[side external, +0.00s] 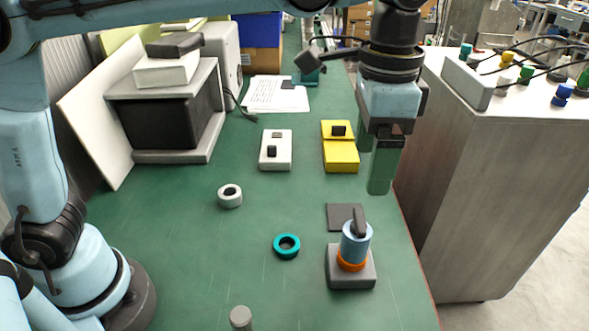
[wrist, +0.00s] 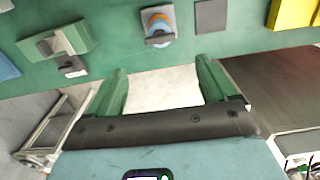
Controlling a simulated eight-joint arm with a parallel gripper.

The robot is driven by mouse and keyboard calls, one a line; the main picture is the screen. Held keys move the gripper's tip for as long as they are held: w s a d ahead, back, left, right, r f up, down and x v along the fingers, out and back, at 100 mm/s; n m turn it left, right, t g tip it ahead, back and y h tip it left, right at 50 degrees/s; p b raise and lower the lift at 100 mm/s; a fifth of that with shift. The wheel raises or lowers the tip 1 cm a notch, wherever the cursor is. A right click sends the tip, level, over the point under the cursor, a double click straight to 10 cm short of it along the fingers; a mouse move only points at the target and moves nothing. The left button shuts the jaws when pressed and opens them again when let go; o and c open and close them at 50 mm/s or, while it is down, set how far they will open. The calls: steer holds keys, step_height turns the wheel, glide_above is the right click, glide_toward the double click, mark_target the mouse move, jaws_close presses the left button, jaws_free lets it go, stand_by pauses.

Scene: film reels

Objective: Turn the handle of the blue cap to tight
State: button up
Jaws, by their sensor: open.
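The blue cap (side external: 356,246) sits upright on an orange ring (side external: 351,264) on a grey block (side external: 350,278) at the right front of the green table. Its dark grey handle (side external: 359,221) stands up from the top. The cap also shows, partly, near the top of the wrist view (wrist: 157,21). My gripper (side external: 379,182) has green fingers pointing down, above and behind the cap in the side view, apart from it. In the wrist view my gripper (wrist: 160,78) is open, with nothing between its fingers. The tight mark cannot be made out.
A dark square plate (side external: 343,214) lies just behind the block. A teal ring (side external: 287,246) and a grey ring (side external: 230,196) lie to the left. A yellow case (side external: 341,157) and a white box (side external: 276,152) stand farther back. The table's right edge is close.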

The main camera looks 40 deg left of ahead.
mark_target(360, 219)
step_height(360, 219, down, 11)
steer(key=shift+r, duration=0.15)
stand_by(0.4)
steer(key=shift+c, duration=0.4)
